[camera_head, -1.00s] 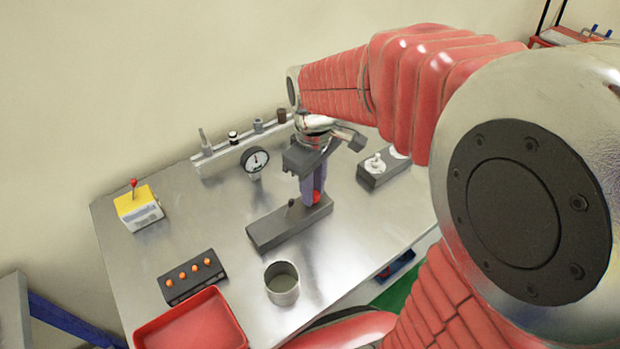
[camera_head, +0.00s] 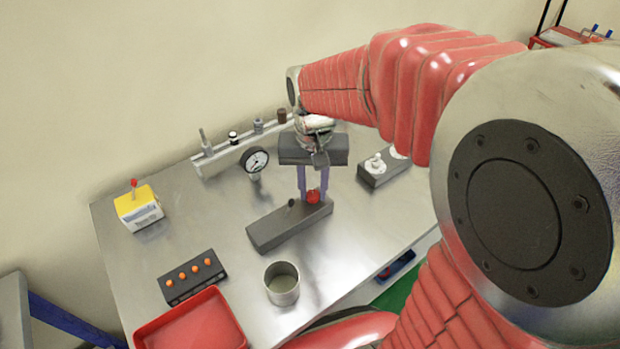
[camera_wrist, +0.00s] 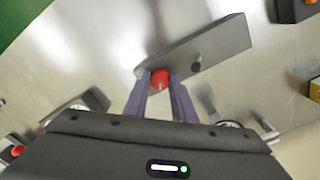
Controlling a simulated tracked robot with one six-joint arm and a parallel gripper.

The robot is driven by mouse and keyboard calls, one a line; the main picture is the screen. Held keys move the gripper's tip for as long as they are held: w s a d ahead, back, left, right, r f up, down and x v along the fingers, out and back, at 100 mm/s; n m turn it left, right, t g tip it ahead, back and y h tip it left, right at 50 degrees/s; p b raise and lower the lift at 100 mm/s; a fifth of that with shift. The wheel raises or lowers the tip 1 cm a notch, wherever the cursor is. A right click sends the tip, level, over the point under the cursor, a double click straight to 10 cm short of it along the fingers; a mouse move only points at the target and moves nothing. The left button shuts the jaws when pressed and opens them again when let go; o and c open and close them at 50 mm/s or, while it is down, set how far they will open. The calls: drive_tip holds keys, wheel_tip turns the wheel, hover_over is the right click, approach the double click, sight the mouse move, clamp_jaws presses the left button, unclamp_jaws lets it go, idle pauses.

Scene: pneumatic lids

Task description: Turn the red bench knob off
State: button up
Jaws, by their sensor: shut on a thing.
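The red knob (camera_head: 313,196) sits on the right end of a dark grey base block (camera_head: 272,232) on the metal bench. My gripper (camera_head: 306,194) points down at the knob, with its two purple fingers on either side of it. In the wrist view the knob (camera_wrist: 159,79) shows between the fingertips of my gripper (camera_wrist: 160,82), and the fingers are shut on it. The fingers hide part of the knob's sides. A small dark peg (camera_head: 291,203) stands on the same base block; it also shows in the wrist view (camera_wrist: 197,62).
A pressure gauge (camera_head: 255,161) stands behind the block. A grey cup (camera_head: 282,284) and a red tray (camera_head: 193,327) are in front. A box with orange buttons (camera_head: 191,277) and a yellow box (camera_head: 138,207) are left, a switch box (camera_head: 383,168) right.

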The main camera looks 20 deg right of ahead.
sight(313, 194)
drive_tip(key=shift+w+m, duration=0.1)
drive_tip(key=shift+m, duration=1.6)
drive_tip(key=o, duration=1.1)
drive_tip(key=shift+r, duration=0.1)
wheel_tip(313, 194, up, 14)
drive_tip(key=shift+f, duration=0.2)
